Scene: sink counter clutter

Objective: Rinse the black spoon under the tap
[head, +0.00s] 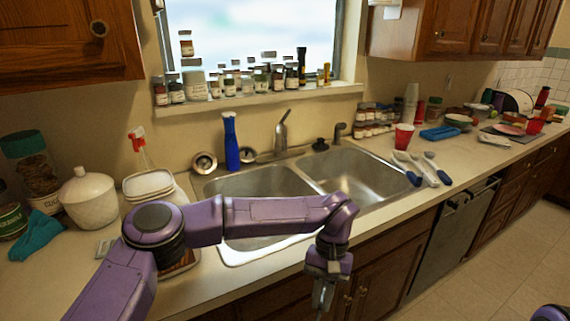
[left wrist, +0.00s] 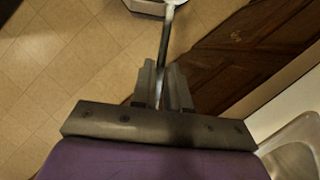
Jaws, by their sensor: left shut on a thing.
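My left gripper (head: 325,283) hangs in front of the counter edge, before the cabinet doors and outside the sink. In the left wrist view, the left gripper (left wrist: 163,68) is shut on a thin dark handle, which I take to be the black spoon (left wrist: 165,42). Its far end is pale and partly cut off at the top edge. In the head view the spoon is hardly visible. The tap (head: 282,132) stands behind the double sink (head: 235,257), well away from the gripper. My right gripper is not in view.
A blue bottle (head: 231,143) stands behind the left basin. Stacked white containers (head: 149,184) and a white jar (head: 89,200) are left of the sink. Several utensils (head: 421,168) and a red cup (head: 403,137) are on the right. My left forearm crosses over the left basin.

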